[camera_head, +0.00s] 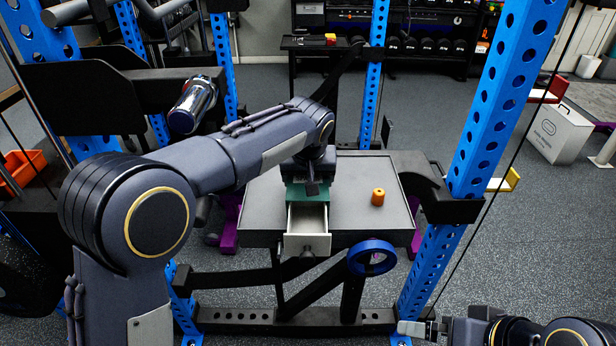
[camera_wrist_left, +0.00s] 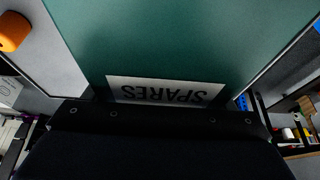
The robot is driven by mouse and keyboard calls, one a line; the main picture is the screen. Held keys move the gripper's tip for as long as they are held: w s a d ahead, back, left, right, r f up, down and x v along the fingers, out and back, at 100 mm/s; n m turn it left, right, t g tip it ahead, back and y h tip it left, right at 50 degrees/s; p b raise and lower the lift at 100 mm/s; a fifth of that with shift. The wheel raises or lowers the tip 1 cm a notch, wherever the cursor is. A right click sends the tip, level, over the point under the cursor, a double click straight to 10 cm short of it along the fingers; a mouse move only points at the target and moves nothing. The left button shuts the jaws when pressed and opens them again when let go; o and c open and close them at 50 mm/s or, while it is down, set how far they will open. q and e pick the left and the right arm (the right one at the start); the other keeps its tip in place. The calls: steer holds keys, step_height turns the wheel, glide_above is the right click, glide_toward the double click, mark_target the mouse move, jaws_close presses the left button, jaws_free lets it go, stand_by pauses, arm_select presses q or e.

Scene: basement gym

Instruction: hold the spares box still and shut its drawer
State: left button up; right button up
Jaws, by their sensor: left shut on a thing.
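The green spares box (camera_head: 294,191) stands on a grey table (camera_head: 346,185), partly hidden by my left arm. Its pale drawer (camera_head: 307,243) is pulled out toward me, looks empty inside and has a small knob on its front. My left gripper (camera_head: 312,187) is over the box from above and shut on it. In the left wrist view the green top of the box (camera_wrist_left: 190,40) fills the middle, with an upside-down white SPARES label; the fingertips are hidden. My right gripper (camera_head: 418,329) is low at the bottom right, away from the box; its jaw opening is not clear.
An orange cylinder (camera_head: 378,197) stands on the table right of the box. A blue ring (camera_head: 371,257) is at the table's front edge. Blue rack posts (camera_head: 497,95) flank the table. The tabletop right of the box is mostly free.

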arm_select(q)
steer(key=shift+w+f, duration=0.95)
steer(key=shift+w, duration=0.1)
arm_select(e)
steer(key=shift+r, duration=0.2)
stand_by(0.6)
